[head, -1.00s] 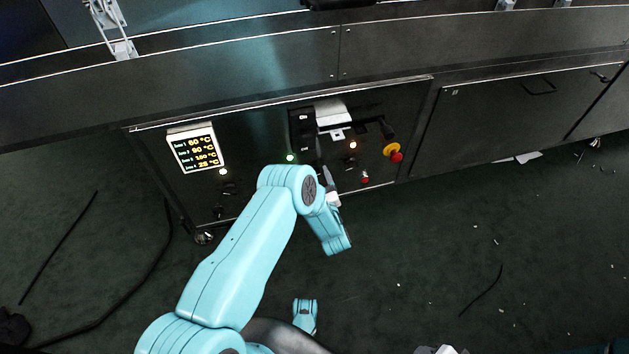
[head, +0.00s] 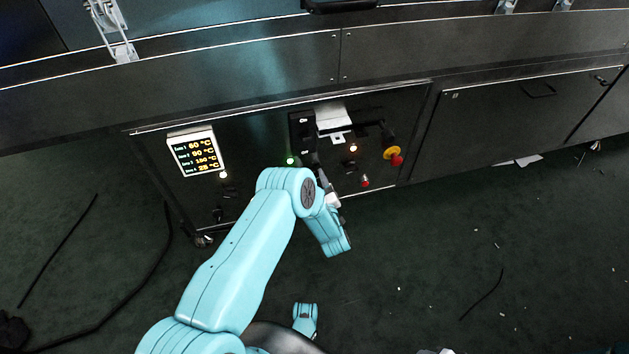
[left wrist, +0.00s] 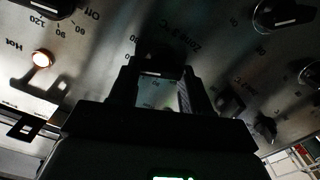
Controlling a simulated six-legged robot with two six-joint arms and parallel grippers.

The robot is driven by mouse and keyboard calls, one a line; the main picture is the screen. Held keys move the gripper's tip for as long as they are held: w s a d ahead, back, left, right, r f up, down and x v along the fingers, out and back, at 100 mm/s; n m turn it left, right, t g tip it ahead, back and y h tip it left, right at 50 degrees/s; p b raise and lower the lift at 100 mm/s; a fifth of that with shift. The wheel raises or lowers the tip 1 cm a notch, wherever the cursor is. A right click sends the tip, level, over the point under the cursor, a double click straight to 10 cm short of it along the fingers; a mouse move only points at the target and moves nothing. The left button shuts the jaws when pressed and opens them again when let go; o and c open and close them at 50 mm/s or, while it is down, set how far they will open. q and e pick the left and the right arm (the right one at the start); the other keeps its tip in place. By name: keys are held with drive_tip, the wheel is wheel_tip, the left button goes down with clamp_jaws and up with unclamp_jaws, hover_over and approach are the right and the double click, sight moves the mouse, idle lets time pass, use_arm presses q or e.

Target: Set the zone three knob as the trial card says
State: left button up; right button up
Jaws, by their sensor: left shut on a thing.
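My left gripper (head: 318,168) reaches the control panel (head: 265,195) in the head view, and my arm hides part of the panel. In the left wrist view, the gripper (left wrist: 156,80) is shut on the dark zone three knob (left wrist: 150,52). The upside-down "Zone 3 °C" print (left wrist: 182,36) shows beside the knob. A white pointer mark shows on the knob, but I cannot read its exact setting. A pale card-like sheet (head: 333,116) is on the panel above the gripper; its writing is not readable. My right gripper is not in view.
A lit display (head: 195,151) lists several zone temperatures. Other knobs (left wrist: 285,12) and a lit "Hot" lamp (left wrist: 42,58) are close by. A red emergency button (head: 396,159) with a yellow collar sits to the right. The dark floor in front has thin cables and scraps.

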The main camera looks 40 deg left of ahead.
use_arm(q)
drive_tip(key=shift+s+f+n, duration=0.1)
drive_tip(key=shift+f+n, duration=0.1)
drive_tip(key=shift+n, duration=4)
drive_tip(key=shift+s+f+n, duration=0.1)
drive_tip(key=shift+f+n, duration=0.05)
drive_tip(key=shift+n, duration=4.05)
drive_tip(key=o, duration=1.1)
drive_tip(key=shift+c, duration=0.2)
drive_tip(key=shift+a, duration=0.1)
drive_tip(key=shift+r, duration=0.1)
